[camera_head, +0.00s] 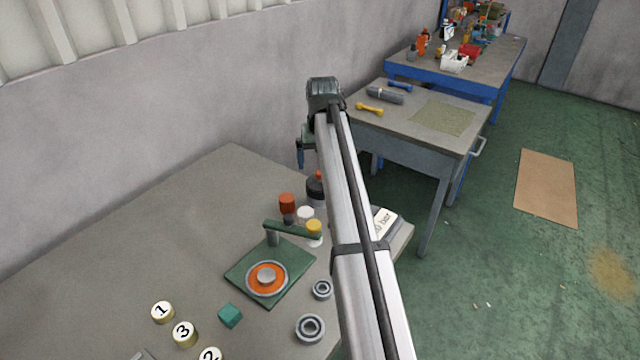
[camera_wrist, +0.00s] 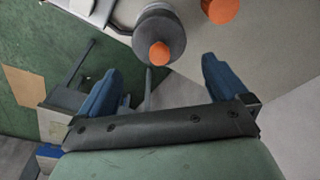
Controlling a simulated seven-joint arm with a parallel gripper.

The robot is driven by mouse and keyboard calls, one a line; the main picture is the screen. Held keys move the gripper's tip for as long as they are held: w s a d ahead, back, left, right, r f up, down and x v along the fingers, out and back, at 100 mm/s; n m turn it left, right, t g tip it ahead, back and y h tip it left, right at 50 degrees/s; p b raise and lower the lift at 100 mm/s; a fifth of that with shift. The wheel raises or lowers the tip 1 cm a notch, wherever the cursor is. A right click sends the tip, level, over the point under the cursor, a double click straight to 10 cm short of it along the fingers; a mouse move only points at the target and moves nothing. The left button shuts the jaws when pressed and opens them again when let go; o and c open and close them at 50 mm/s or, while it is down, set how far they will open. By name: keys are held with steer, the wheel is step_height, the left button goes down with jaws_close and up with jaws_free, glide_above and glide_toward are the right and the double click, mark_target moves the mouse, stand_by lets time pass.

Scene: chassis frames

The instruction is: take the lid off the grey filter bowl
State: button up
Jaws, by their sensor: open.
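A round grey-rimmed piece (camera_head: 266,279) with an orange face and a grey knob in its middle sits on a green square plate (camera_head: 240,275) on the near table. It looks like the grey filter bowl with its lid on, but I cannot tell the lid's edge from the bowl. A green bar on a post (camera_head: 272,236) stands at the plate's back edge. My gripper (camera_head: 301,155) is high above the table's far part, away from the bowl. In the wrist view my gripper (camera_wrist: 160,66) is open and empty, its blue fingers apart. The bowl is not in the wrist view.
A dark bottle with an orange cap (camera_wrist: 160,30) shows below my fingers. Red, white and yellow-topped jars (camera_head: 287,204) stand behind the plate. The table's left is clear.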

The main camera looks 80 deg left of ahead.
mark_target(320, 182)
steer(key=shift+a+f, duration=0.15)
steer(key=shift+f, duration=1.35)
steer(key=shift+a+f, duration=0.15)
steer(key=shift+f, duration=1.3)
steer(key=shift+c, duration=0.4)
steer(key=c, duration=0.8)
